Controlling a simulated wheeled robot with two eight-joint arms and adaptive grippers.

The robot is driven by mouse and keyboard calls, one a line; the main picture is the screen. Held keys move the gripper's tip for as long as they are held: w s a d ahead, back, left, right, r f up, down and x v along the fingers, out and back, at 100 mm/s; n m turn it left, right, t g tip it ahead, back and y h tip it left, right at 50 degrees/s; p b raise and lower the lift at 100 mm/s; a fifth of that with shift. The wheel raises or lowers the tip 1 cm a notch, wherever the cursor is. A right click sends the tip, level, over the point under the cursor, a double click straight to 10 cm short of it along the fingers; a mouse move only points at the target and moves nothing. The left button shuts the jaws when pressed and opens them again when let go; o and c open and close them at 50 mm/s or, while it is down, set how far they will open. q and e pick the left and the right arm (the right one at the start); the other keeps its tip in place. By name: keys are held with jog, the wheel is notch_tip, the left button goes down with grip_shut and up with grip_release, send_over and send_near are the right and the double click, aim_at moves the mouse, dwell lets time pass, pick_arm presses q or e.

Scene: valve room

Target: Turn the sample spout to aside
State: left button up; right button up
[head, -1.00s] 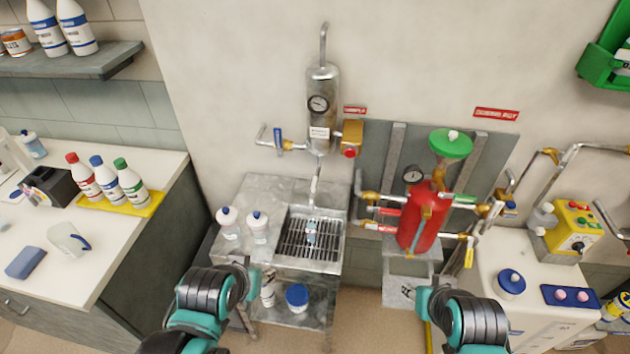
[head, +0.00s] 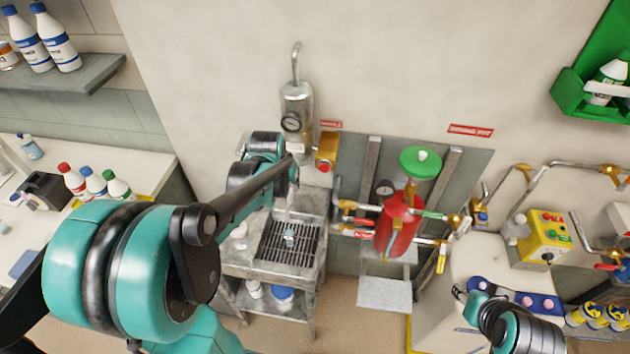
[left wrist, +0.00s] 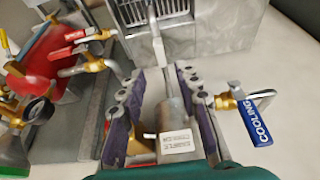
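The sample spout (left wrist: 157,45) is a thin bent metal pipe at the lower end of the steel sample cylinder (left wrist: 174,115). It points toward the sink in the left wrist view. The cylinder also shows in the head view (head: 297,103). My left gripper (left wrist: 160,76) is open, its two fingers apart on either side of the cylinder's end and the spout's base. I cannot tell whether they touch. In the head view my left arm hides the cylinder's lower part and much of the spout. My right gripper (head: 470,296) is low at the right; its fingers are unclear.
A blue-handled cooling valve (left wrist: 252,120) sits close beside my left gripper. A yellow box (head: 326,150) is right of the cylinder. Below are the grated sink (head: 262,250) and a small bottle (head: 289,235) on its grate. A red vessel (head: 398,225) with pipes stands to the right.

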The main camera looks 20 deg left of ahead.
aim_at(291, 194)
pick_arm(q)
jog(key=b+x, duration=0.2)
jog(key=x, duration=0.5)
jog(key=shift+w+f, duration=0.15)
jog(key=shift+f, duration=0.25)
grip_shut()
